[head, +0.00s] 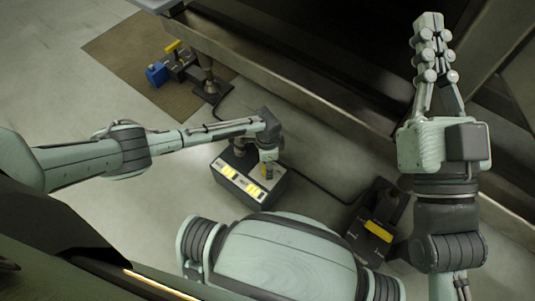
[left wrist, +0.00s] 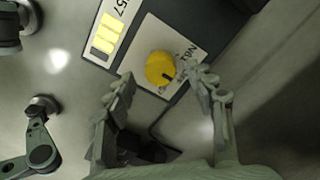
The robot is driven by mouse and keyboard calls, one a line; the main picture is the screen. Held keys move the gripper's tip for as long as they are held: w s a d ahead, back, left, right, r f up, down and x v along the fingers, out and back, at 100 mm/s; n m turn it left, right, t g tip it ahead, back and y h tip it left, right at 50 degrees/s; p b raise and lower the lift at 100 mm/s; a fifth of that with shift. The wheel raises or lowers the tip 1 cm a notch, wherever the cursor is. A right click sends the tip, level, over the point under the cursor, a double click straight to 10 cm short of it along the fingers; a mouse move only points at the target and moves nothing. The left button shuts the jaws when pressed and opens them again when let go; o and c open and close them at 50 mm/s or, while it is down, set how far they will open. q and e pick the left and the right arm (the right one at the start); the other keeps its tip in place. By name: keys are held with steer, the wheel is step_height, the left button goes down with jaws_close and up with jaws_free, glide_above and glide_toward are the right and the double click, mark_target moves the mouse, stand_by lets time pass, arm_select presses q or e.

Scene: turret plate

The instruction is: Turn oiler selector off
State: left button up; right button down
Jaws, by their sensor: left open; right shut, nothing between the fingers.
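A round yellow selector knob (left wrist: 160,69) with a dark pointer mark at its lower right sits on a white label plate (left wrist: 150,28) in the left wrist view. The plate's printed lettering is partly hidden by a finger. The knob belongs to a dark box (head: 256,202) on the floor, at the middle of the head view. My left gripper (left wrist: 163,82) is open, one finger on each side of the knob; contact is not visible. In the head view it reaches down over the box's right part (head: 268,166). My right gripper (head: 432,47) is shut and empty, raised at the right.
The box's face has yellow label blocks (left wrist: 107,33). A black unit with a yellow top (head: 378,231) stands right of the box, beside a cable. A blue item (head: 156,74) lies on a brown mat (head: 125,55) at the back left. A long metal rail (head: 290,84) runs behind.

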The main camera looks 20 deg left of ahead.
arm_select(q)
step_height(320, 180, up, 10)
steer(key=shift+f, duration=0.2)
steer(key=shift+d, duration=0.1)
stand_by(0.4)
